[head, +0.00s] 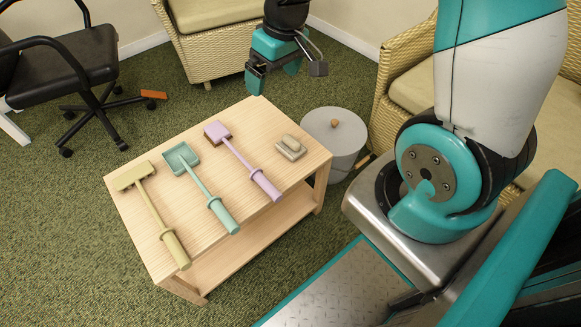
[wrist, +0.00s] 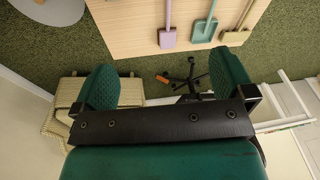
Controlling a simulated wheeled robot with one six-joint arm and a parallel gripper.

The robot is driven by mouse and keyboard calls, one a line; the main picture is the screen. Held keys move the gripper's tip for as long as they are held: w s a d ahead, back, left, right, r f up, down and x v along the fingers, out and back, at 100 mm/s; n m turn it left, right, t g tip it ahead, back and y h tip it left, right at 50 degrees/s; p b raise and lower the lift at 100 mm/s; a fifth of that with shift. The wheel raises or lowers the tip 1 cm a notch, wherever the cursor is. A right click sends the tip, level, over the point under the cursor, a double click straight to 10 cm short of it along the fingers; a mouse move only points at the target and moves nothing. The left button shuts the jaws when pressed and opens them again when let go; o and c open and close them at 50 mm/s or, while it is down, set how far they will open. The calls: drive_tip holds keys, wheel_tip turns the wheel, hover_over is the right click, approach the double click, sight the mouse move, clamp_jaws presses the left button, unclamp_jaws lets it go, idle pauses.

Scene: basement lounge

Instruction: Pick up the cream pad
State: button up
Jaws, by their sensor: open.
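The cream pad (head: 291,147) is a small, thick beige-grey block with a raised grip. It lies on the right part of the low wooden table (head: 262,118) in the head view, apart from the tools. I cannot make it out in the wrist view. My gripper (head: 287,70) is open and empty, in the air toward the table's far side, well apart from the pad. In the wrist view my gripper (wrist: 165,85) shows two green fingers spread wide with nothing between them.
Purple (head: 240,158), teal (head: 200,184) and olive (head: 153,208) long-handled tools lie left of the pad. A grey round bin (head: 337,138) with a wooden knob stands right of the table. Wicker chairs and a black office chair (head: 65,70) stand around. Green carpet is open at left.

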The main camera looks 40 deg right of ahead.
drive_tip(key=m+h+b, duration=0.1)
drive_tip(key=b, duration=0.5)
approach(291, 139)
drive_tip(key=f+b, duration=0.1)
drive_tip(key=f, duration=0.1)
drive_tip(key=f+b, duration=0.2)
drive_tip(key=w+f+b, duration=0.1)
drive_tip(key=f, duration=0.2)
drive_tip(key=shift+a+b, duration=0.3)
drive_tip(key=shift+b, duration=0.05)
drive_tip(key=f+b, duration=0.2)
drive_tip(key=f, duration=0.1)
drive_tip(key=f+b, duration=0.1)
drive_tip(key=f, duration=0.1)
drive_tip(key=shift+w+f, duration=0.25)
drive_tip(key=shift+w, duration=0.15)
drive_tip(key=shift+r, duration=0.1)
drive_tip(key=c, duration=1)
